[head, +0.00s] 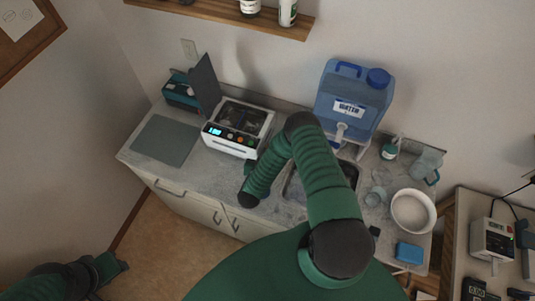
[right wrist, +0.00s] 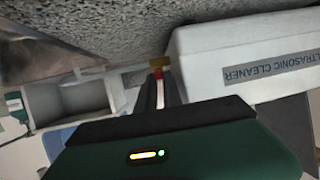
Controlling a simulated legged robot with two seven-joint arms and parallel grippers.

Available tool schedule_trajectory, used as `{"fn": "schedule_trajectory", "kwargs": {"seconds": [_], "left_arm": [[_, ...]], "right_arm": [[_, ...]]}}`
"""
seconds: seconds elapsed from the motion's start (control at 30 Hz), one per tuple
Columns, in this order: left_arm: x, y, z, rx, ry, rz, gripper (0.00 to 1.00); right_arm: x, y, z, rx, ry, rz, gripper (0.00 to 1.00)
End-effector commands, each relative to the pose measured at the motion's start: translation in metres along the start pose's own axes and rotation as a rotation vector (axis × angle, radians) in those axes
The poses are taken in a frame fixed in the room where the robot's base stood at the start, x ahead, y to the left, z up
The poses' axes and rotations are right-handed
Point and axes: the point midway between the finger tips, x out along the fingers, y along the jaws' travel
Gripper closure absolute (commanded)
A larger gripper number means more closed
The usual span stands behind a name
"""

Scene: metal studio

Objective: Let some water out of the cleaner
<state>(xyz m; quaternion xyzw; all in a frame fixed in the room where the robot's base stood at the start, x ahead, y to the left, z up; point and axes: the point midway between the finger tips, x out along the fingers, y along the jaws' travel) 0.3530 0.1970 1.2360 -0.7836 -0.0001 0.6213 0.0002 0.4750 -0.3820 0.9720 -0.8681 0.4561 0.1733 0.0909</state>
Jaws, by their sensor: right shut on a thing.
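The white ultrasonic cleaner (head: 232,143) stands on the counter with its dark lid (head: 206,84) raised and its top open. Its labelled side (right wrist: 235,75) fills the upper right of the right wrist view. A small drain valve with a brass part and a red handle (right wrist: 157,74) shows beside the cleaner. My right gripper (right wrist: 158,88) is shut on the red handle. In the head view my right gripper (head: 250,167) is at the cleaner's front right corner, mostly hidden by my arm. My left gripper (head: 116,266) is low at the left, away from the counter; its fingers are unclear.
A blue water jug (head: 352,90) stands behind the sink (head: 349,172), which my right arm partly covers. A grey mat (head: 165,140) lies left of the cleaner.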

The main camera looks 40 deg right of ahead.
Motion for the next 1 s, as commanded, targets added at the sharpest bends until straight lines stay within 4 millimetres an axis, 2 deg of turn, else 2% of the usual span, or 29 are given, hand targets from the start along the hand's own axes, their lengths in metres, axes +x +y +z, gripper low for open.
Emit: {"fn": "schedule_trajectory", "kwargs": {"seconds": [0.5,0.53,0.67,1.0], "left_arm": [[0.0008,0.0,0.0002,0.0,0.0,0.0,0.64],[0.0008,0.0,0.0002,0.0,0.0,0.0,0.64],[0.0009,0.0,0.0002,0.0,0.0,0.0,0.64],[0.0009,0.0,0.0002,0.0,0.0,0.0,0.64]], "right_arm": [[0.0003,-0.0019,-0.0012,0.01,0.002,0.021,1.0],[0.0003,-0.002,-0.0013,0.01,0.002,0.021,0.86],[0.0003,-0.002,-0.001,0.01,0.002,0.02,0.69],[0.0003,-0.004,-0.0006,0.01,0.001,0.017,0.67]]}}
